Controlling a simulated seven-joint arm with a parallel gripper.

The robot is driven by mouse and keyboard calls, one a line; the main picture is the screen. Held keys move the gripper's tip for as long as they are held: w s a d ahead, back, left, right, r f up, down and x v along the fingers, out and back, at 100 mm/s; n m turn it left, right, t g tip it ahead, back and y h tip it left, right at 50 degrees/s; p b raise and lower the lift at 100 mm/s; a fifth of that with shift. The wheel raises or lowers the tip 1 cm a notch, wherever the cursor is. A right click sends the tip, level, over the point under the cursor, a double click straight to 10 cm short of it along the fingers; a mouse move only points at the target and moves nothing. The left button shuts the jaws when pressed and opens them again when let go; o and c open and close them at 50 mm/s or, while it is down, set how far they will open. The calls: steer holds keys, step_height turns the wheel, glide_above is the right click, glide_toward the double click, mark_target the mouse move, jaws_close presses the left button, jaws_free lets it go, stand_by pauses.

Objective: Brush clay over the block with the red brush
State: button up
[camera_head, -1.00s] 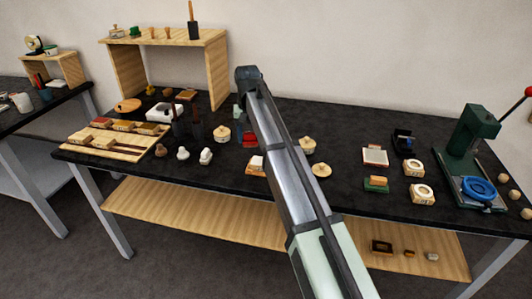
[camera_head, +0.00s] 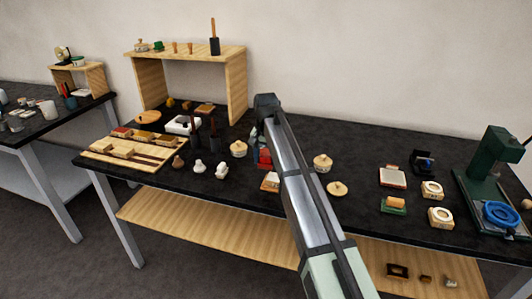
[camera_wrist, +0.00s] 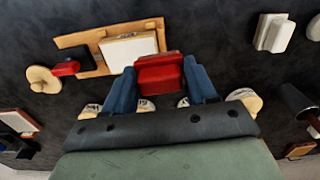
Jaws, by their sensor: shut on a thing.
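My gripper (camera_wrist: 162,80) has two blue fingers, shut on a red piece (camera_wrist: 160,72) that I take for the red brush. Its bristles are hidden. In the head view the red brush (camera_head: 264,158) hangs below the end of my arm. The pale block (camera_wrist: 128,49) lies in a wooden holder (camera_wrist: 88,38), just beyond the fingers in the wrist view. The block (camera_head: 271,179) is partly behind my arm in the head view. The brush appears above the table, beside the block; I cannot tell whether they touch. No clay can be made out on the block.
Round lidded pots stand at either side of my arm, one left (camera_head: 238,149) and one right (camera_head: 322,163). A flat round lid (camera_head: 337,188) lies near the right one. White knobbed pieces (camera_head: 221,170) stand left. A green press (camera_head: 490,170) stands far right.

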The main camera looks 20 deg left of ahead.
step_height(320, 180, down, 4)
steer(key=shift+r, duration=0.2)
steer(key=shift+d+f, duration=0.2)
steer(key=shift+d, duration=0.1)
steer(key=shift+c, duration=0.3)
steer(key=shift+d+f, duration=0.1)
steer(key=shift+d, duration=4.45)
steer(key=shift+a, duration=4.8)
steer(key=shift+w+a, duration=0.1)
steer(key=shift+w, duration=0.3)
steer(key=shift+d, duration=4.85)
steer(key=shift+a, duration=4.75)
steer(key=shift+r, duration=4.15)
